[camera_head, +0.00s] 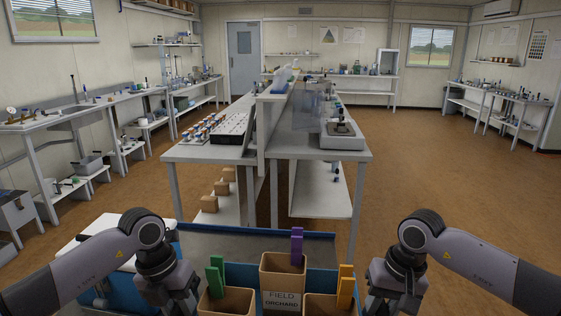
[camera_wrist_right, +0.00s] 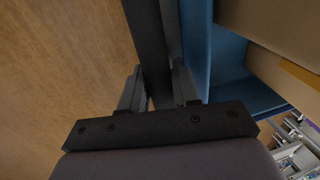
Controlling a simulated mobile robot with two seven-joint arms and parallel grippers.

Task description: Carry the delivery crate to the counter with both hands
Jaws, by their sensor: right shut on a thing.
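The delivery crate is blue (camera_head: 327,279) and sits low in front of me in the head view, cut off by the lower edge. It holds cardboard boxes (camera_head: 283,277) with green, purple and orange clips; the middle box is labelled "FIELD ORCHARD". My right gripper (camera_head: 393,296) is at the crate's right side. In the right wrist view its fingers (camera_wrist_right: 157,88) are shut on a dark bar beside the crate's blue wall (camera_wrist_right: 196,48). My left gripper (camera_head: 172,296) is at the crate's left side; its fingertips are hidden below the picture.
A grey bench (camera_head: 210,153) with vials, a rack and a scale (camera_head: 342,136) stands ahead. A blue-edged grey surface (camera_head: 250,243) lies just beyond the crate. Counters (camera_head: 75,115) line the left wall. Brown floor (camera_head: 420,160) is open to the right.

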